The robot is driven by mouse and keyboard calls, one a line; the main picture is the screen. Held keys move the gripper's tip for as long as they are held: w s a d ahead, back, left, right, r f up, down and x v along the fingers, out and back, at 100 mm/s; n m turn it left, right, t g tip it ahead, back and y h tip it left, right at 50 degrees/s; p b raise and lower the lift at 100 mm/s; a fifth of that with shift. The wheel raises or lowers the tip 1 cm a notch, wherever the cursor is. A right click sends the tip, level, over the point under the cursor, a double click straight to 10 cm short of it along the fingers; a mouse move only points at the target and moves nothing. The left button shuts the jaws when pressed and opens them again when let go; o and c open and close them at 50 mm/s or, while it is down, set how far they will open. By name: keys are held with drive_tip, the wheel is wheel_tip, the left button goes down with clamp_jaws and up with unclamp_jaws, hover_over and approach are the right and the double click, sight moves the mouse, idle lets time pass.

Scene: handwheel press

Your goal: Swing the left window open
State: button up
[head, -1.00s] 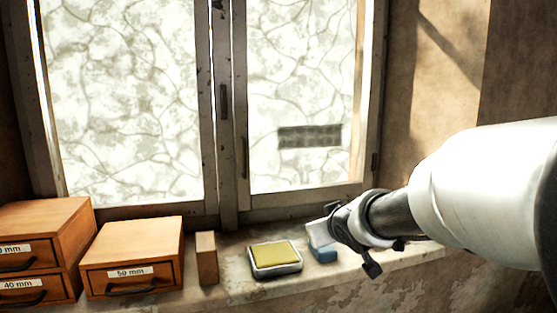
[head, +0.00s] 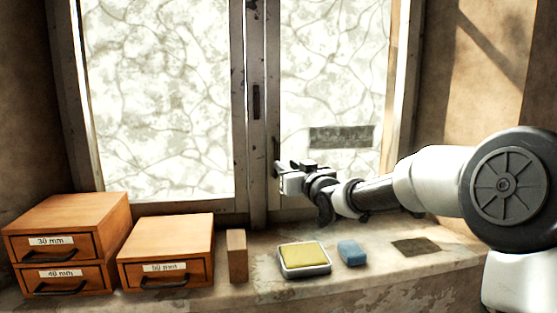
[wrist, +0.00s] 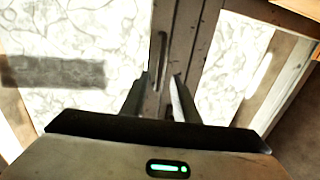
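The left window (head: 160,100) is a tall frosted pane in a worn dark frame, and it looks closed. The right window (head: 330,70) beside it also looks closed. A dark upright fitting (head: 256,101) sits on the middle post between them. A slim pull (head: 276,150) is on the right window's inner stile. My gripper (head: 282,178) is in front of that stile, low down. In the wrist view, which looks upside down, its fingers (wrist: 157,88) are apart, with a slim upright pull (wrist: 158,60) between or just beyond them. I cannot tell whether they touch.
On the sill stand stacked drawer boxes (head: 66,242), a single drawer box (head: 166,250), a wooden block (head: 237,256), a yellow pad in a tray (head: 303,256) and a blue block (head: 352,252). A dark patch (head: 416,247) lies at the right. Air before the left pane is clear.

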sight(276, 159)
drive_tip(key=p+x, duration=0.1)
drive_tip(key=x, duration=0.6)
clamp_jaws()
